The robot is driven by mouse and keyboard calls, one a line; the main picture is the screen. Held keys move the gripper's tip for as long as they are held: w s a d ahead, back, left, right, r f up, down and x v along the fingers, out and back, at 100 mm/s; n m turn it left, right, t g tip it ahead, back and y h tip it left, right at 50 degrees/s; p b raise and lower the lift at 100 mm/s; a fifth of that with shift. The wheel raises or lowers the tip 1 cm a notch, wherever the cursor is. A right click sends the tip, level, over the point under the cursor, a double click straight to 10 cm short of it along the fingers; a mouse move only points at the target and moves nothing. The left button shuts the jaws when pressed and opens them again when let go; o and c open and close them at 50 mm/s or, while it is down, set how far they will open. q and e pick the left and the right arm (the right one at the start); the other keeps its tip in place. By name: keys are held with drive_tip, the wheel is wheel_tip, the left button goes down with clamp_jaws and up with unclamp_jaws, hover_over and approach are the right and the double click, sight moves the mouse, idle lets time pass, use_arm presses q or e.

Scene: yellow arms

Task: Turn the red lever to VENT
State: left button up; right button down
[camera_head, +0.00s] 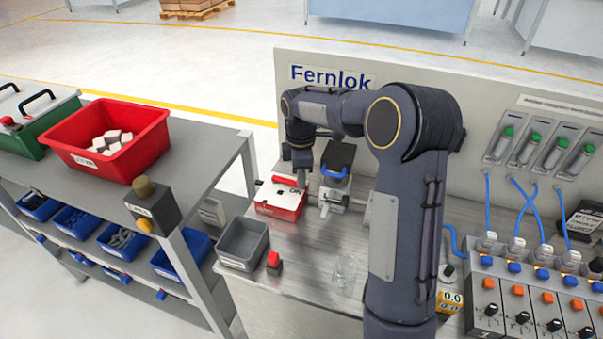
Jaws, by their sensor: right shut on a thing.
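My right gripper (301,178) reaches down at the back of the bench, its dark arm bending over from the lower right. The VENT mark cannot be read. Just right of the gripper stands a grey fixture with a blue handle (338,154). My left gripper is not in view.
A grey open bin (243,244) and a small red-topped piece (273,261) stand in front of the box. A clear glass item (346,268) is near my arm. A valve panel with blue hoses (520,290) fills the right. A red crate (108,140) sits on the left shelf.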

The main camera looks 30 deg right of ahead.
drive_tip(key=a+m, duration=0.1)
drive_tip(key=m, duration=0.1)
drive_tip(key=s+a+m, duration=0.1)
drive_tip(key=m, duration=0.1)
drive_tip(key=shift+s+a+m, duration=0.15)
drive_tip(key=shift+a+m, duration=0.25)
drive_tip(key=a+m, duration=0.1)
drive_tip(key=m, duration=0.1)
drive_tip(key=a+m+p, duration=0.1)
drive_tip(key=m, duration=0.1)
drive_tip(key=shift+a+r, duration=0.1)
drive_tip(key=shift+a, duration=0.3)
drive_tip(key=a+m, duration=0.1)
drive_tip(key=m, duration=0.1)
drive_tip(key=w+a+m+p, duration=0.1)
drive_tip(key=m, duration=0.1)
drive_tip(key=shift+a+m, duration=0.35)
drive_tip(key=shift+m, duration=0.05)
drive_tip(key=shift+w+a+m+p, duration=0.2)
drive_tip(key=shift+w+a+m, duration=0.2)
drive_tip(key=shift+m, duration=0.55)
drive_tip(key=shift+w+a+m+p, duration=0.15)
drive_tip(key=shift+w+a+m, duration=0.25)
drive_tip(key=shift+m, duration=0.55)
drive_tip(key=c, duration=1.3)
unclamp_jaws()
wheel_tip(320, 180, up, 8)
drive_tip(key=shift+f, duration=0.15)
